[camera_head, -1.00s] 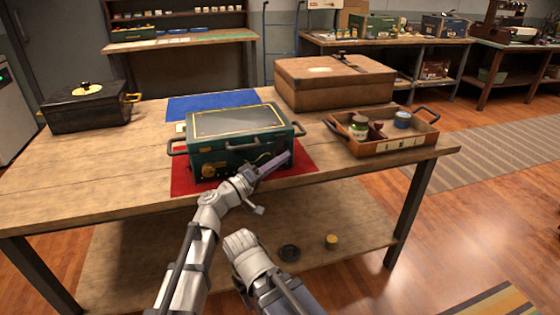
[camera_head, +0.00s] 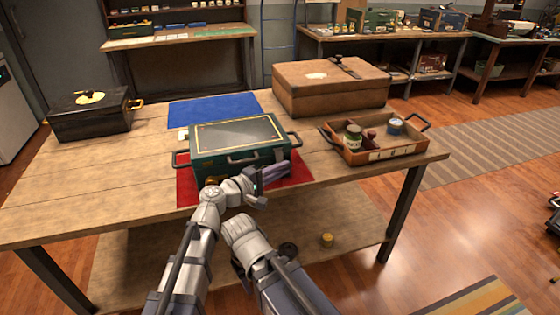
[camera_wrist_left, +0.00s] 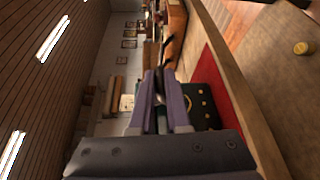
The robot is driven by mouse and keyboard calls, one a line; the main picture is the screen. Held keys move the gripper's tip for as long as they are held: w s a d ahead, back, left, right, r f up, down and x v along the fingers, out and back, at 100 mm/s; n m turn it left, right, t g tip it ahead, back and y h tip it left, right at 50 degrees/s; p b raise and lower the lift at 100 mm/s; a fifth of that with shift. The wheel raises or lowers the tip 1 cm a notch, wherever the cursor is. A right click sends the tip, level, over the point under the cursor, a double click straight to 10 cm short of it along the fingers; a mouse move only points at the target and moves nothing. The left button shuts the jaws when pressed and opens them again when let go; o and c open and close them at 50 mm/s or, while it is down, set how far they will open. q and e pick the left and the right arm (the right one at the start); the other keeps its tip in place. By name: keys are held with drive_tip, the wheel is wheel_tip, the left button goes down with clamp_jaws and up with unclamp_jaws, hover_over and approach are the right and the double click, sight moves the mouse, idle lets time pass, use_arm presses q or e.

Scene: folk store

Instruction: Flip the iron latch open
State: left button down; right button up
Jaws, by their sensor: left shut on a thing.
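A dark green box (camera_head: 240,168) with gold trim and dark side handles stands on a red mat (camera_head: 300,172) near the front edge of the table. My left gripper (camera_head: 276,173) is at the right part of its front face. The box and its gold fittings show partly in the left wrist view (camera_wrist_left: 204,116), behind the fingers. The left fingers (camera_wrist_left: 160,88) are close together on a small dark piece, apparently the iron latch. The latch is mostly hidden, and I cannot tell its angle. My right gripper is not in view; only my right arm shows.
A wooden tray (camera_head: 352,157) with jars stands to the right. A large brown case (camera_head: 330,95) stands behind, and a black box (camera_head: 90,122) at the far left. A blue mat (camera_head: 213,110) lies behind the green box. The table's left part is clear.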

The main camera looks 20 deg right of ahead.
sight(281, 153)
use_arm(q)
drive_tip(key=shift+w+r+n+g+y+p, duration=0.1)
drive_tip(key=shift+r+n+g+y+p, duration=0.4)
drive_tip(key=shift+r+n+p, duration=0.85)
drive_tip(key=shift+w+r+n+g+y+p, duration=0.15)
drive_tip(key=shift+r+n+g+p, duration=0.5)
drive_tip(key=shift+p, duration=1.35)
drive_tip(key=shift+s+r+n+g+y+p, duration=0.1)
drive_tip(key=shift+r+n+g+y+p, duration=0.45)
drive_tip(key=shift+n+p, duration=1)
drive_tip(key=shift+r, duration=0.15)
drive_tip(key=c, duration=0.9)
unclamp_jaws()
drive_tip(key=p+v, duration=0.3)
drive_tip(key=v, duration=0.4)
drive_tip(key=shift+a, duration=0.4)
